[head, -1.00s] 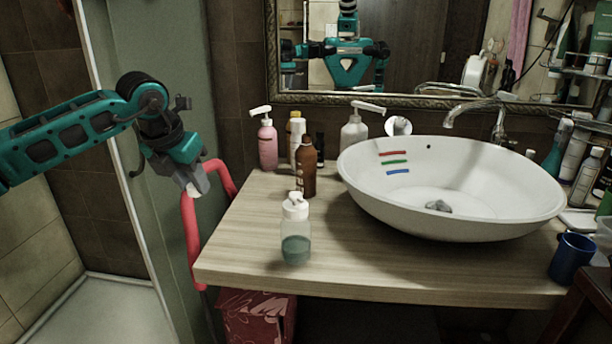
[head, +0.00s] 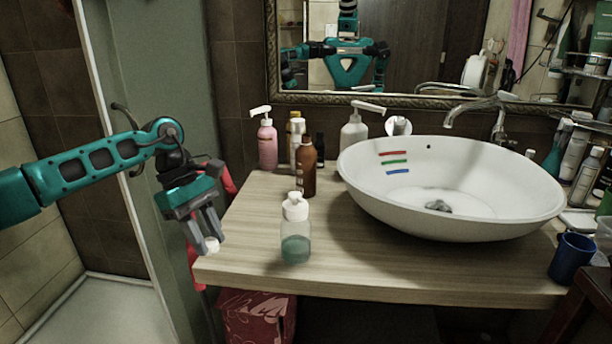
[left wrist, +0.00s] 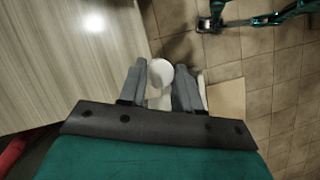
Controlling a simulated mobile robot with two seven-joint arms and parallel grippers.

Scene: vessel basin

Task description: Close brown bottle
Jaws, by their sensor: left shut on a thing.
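The brown bottle (head: 306,170) stands upright on the counter, left of the basin; its narrow neck shows at the top and I see no cap on it. My left gripper (head: 209,240) is at the counter's left front edge, left of the bottle and apart from it, fingers pointing down. It is shut on a small white cap (head: 212,245), which shows between the fingertips. In the left wrist view the white cap (left wrist: 162,73) sits between the two grey fingers (left wrist: 160,85), beside the counter edge. My right gripper is not seen directly in the head view.
A clear pump bottle with teal liquid (head: 296,235) stands at the counter's front, between gripper and basin (head: 450,225). A pink pump bottle (head: 267,145), a white pump bottle (head: 354,135) and other bottles stand behind. The counter's left part (head: 245,235) is clear.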

